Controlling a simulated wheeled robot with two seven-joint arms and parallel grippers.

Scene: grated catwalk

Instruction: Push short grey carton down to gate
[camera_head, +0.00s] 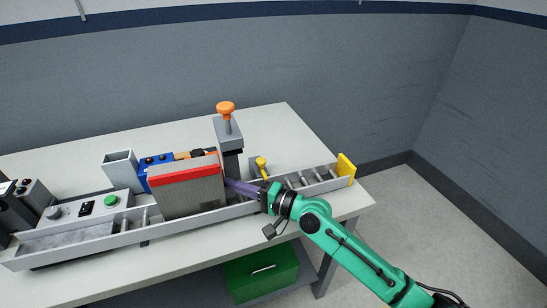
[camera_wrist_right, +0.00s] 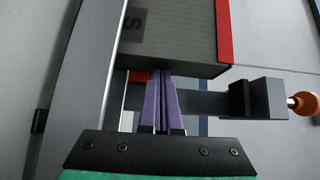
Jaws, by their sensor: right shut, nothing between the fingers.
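A grey carton (camera_head: 186,195) with a red band along its top stands in the long grey roller channel. It also shows in the wrist view (camera_wrist_right: 175,32). My right gripper (camera_head: 228,185) has purple fingers, shut and empty, at the carton's right side. In the wrist view the fingertips (camera_wrist_right: 157,75) meet the carton's lower edge; whether they touch it I cannot tell. A yellow plate (camera_head: 346,169) stands at the channel's right end, and a yellow knob (camera_head: 261,162) sits behind the channel. Which of them is the gate I cannot tell. My left gripper is not in view.
The channel (camera_head: 100,244) runs along the table front, its rollers bare right of my gripper. A grey post with an orange knob (camera_head: 226,107) stands behind the carton. A button box (camera_head: 90,210) and blue box (camera_head: 156,166) are left. A green drawer box (camera_head: 262,272) is below.

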